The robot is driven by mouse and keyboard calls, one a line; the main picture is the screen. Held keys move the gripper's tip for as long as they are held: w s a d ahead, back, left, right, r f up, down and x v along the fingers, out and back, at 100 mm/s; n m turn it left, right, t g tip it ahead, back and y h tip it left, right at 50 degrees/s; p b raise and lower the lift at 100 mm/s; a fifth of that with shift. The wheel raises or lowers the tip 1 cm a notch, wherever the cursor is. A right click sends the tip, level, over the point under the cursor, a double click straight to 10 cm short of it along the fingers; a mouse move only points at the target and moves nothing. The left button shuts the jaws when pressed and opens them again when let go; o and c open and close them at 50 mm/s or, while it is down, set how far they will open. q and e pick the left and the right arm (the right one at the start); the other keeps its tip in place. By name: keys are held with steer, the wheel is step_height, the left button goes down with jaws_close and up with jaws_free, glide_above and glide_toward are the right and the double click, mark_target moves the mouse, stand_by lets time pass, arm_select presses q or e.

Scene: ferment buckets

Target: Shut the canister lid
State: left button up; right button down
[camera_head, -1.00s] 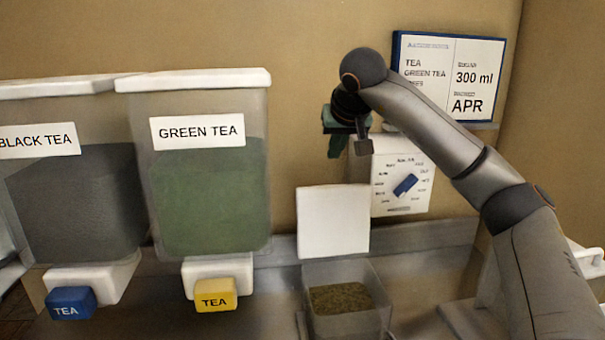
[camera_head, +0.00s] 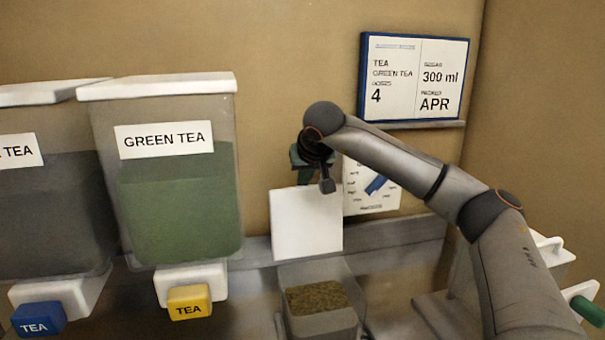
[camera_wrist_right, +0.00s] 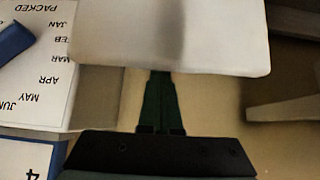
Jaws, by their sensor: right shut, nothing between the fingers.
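The canister (camera_head: 325,324) is a clear open-topped box holding dry brownish-green leaves, standing on the counter in the head view. Its lid (camera_head: 305,228) is a white square panel standing upright at the back of the canister, so the canister is open. My right gripper (camera_head: 314,178) is at the lid's top edge, pointing down, shut and empty. In the right wrist view, the green fingers (camera_wrist_right: 160,82) are together and reach the edge of the white lid (camera_wrist_right: 170,35); whether they touch it I cannot tell. My left gripper is not in view.
A green tea dispenser (camera_head: 180,200) and a black tea dispenser (camera_head: 50,210) stand to the left, with yellow and blue TEA taps. A white dial panel (camera_head: 358,200) is behind the gripper. A label board (camera_head: 415,78) hangs above. A green-handled object (camera_head: 588,310) is at far right.

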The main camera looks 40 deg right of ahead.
steer(key=shift+s, duration=0.2)
stand_by(0.4)
